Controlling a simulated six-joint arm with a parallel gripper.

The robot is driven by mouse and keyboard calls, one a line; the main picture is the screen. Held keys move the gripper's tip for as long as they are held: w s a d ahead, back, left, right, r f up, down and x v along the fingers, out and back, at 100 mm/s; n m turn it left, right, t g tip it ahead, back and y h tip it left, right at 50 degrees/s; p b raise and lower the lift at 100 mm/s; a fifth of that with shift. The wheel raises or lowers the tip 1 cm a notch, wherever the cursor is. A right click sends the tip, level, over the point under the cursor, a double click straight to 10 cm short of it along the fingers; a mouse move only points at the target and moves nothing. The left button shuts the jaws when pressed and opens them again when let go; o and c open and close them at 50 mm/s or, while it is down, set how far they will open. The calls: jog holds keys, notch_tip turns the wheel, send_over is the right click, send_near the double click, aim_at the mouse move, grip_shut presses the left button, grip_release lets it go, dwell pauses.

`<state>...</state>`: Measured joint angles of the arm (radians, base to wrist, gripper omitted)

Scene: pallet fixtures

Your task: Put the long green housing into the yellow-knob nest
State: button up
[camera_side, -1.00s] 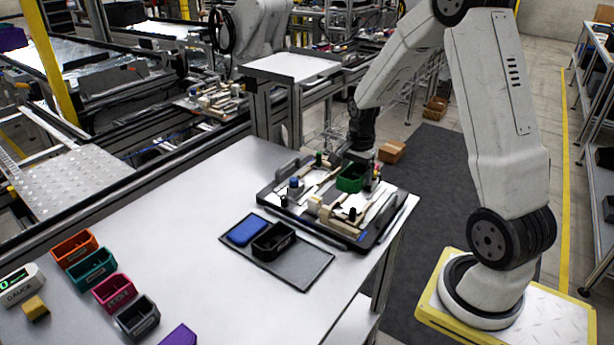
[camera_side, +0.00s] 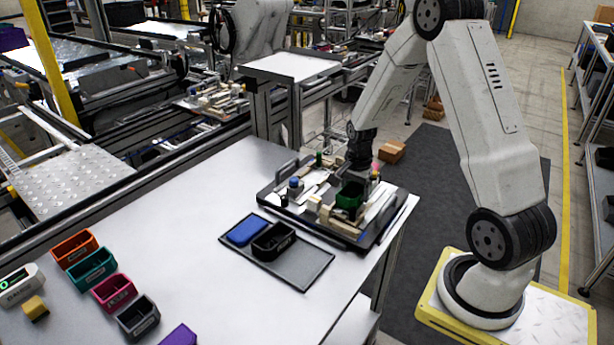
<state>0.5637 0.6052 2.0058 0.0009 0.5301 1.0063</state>
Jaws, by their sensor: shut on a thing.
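The green housing (camera_side: 348,200) is over the near right part of the pallet (camera_side: 268,205) on the table. My gripper (camera_side: 355,184) is above it and shut on it. I cannot tell whether the housing touches the fixtures beneath it. A blue knob (camera_side: 294,182) stands at the pallet's left and a green knob (camera_side: 319,158) at its back. I cannot make out a yellow knob; the nest under the housing is largely hidden by the housing and gripper.
A dark tray (camera_side: 300,275) in front of the pallet holds a blue block (camera_side: 247,230) and a black housing (camera_side: 274,240). Orange (camera_side: 75,247), teal (camera_side: 93,268), magenta (camera_side: 113,292) and grey (camera_side: 138,317) housings stand at the front left. The table's middle is clear.

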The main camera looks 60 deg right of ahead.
jog(key=shift+f, duration=0.8)
jog(key=o, duration=1.2)
jog(key=shift+r, duration=3.9)
